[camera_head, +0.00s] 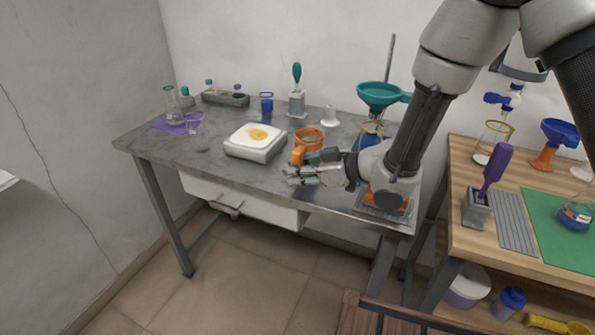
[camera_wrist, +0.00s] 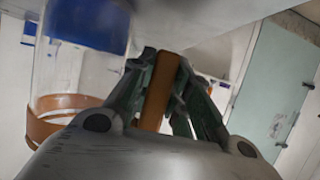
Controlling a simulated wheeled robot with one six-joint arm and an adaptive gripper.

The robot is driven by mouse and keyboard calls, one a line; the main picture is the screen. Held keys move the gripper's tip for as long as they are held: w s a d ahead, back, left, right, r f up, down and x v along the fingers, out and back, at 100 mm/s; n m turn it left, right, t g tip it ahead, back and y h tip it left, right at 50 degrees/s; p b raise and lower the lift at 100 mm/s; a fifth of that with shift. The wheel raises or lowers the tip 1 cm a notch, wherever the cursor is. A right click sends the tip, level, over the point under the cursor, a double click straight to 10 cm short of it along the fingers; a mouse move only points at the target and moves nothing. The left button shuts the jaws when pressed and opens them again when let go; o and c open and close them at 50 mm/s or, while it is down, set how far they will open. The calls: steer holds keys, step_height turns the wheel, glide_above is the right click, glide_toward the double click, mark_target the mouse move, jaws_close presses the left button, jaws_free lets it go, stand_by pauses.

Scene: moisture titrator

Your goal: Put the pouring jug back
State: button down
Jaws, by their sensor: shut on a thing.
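The pouring jug (camera_head: 308,137) has an orange rim and an orange handle; it shows over the grey table, right of the white device. In the wrist view the clear jug (camera_wrist: 60,75) is at the left, with a blue band at the top of the picture and the orange rim low. My gripper (camera_head: 300,172) is shut on the jug's orange handle (camera_wrist: 160,90), which stands between the fingers (camera_wrist: 162,95). I cannot tell whether the jug touches the table.
The white device (camera_head: 254,147) with a yellow patch on top stands left of the jug. A blue beaker (camera_head: 266,106) and a white stand (camera_head: 330,116) are behind. A teal funnel (camera_head: 382,95) is at the right. The left front of the grey table (camera_head: 170,148) is largely clear.

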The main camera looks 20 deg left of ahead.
steer(key=c, duration=1.3)
jaws_free()
steer(key=shift+o, duration=0.2)
steer(key=c, duration=0.4)
steer(key=shift+o, duration=0.2)
steer(key=shift+d+r, duration=0.1)
steer(key=shift+d, duration=0.05)
steer(key=shift+v, duration=4.1)
